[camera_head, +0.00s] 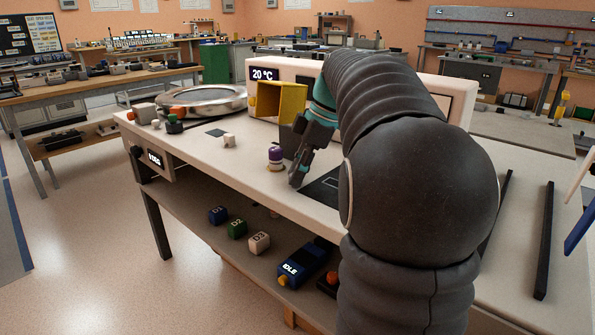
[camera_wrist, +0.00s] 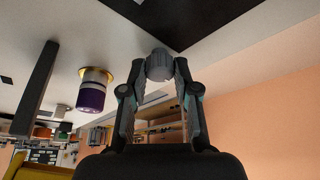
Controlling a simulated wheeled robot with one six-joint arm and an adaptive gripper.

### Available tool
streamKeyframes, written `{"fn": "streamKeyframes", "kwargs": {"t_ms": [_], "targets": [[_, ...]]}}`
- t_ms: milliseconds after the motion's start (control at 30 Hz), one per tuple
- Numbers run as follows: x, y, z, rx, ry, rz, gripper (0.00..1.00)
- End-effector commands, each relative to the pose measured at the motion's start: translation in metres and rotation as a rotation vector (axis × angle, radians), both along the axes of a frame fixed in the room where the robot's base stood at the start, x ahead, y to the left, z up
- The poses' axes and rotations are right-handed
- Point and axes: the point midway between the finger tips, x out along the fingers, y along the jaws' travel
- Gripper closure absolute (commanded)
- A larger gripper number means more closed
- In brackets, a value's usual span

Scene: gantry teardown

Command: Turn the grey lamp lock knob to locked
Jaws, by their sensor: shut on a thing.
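The grey lamp lock knob (camera_wrist: 159,65) is a small ribbed grey cylinder standing from the pale bench top, in the wrist view. My gripper (camera_wrist: 159,72) is shut on it, with one finger on each side. I cannot make out a pointer or lock mark, so its turned position is unclear. In the head view my gripper (camera_head: 297,182) reaches down to the bench top, and the knob is hidden there by the fingers.
A purple-capped knob with a gold base (camera_head: 275,158) stands just left of my gripper; it also shows in the wrist view (camera_wrist: 92,92). A yellow open box (camera_head: 280,101) is behind. A dark panel (camera_head: 325,187) lies close right. A round metal dish (camera_head: 203,100) sits farther left.

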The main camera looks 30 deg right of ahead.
Motion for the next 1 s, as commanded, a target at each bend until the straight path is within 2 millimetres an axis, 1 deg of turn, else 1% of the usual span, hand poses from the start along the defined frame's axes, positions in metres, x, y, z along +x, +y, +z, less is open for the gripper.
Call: {"fn": "streamKeyframes", "kwargs": {"t_ms": [167, 367, 567, 1000], "targets": [[-0.0009, 0.0006, -0.0010, 0.007, 0.005, -0.012, 1.00], [-0.0016, 0.0006, -0.0018, 0.006, 0.004, -0.089, 1.00], [-0.0026, 0.0011, -0.0023, 0.006, 0.006, -0.239, 1.00], [-0.0038, 0.0026, -0.0023, 0.006, 0.006, -0.654, 1.00]]}}
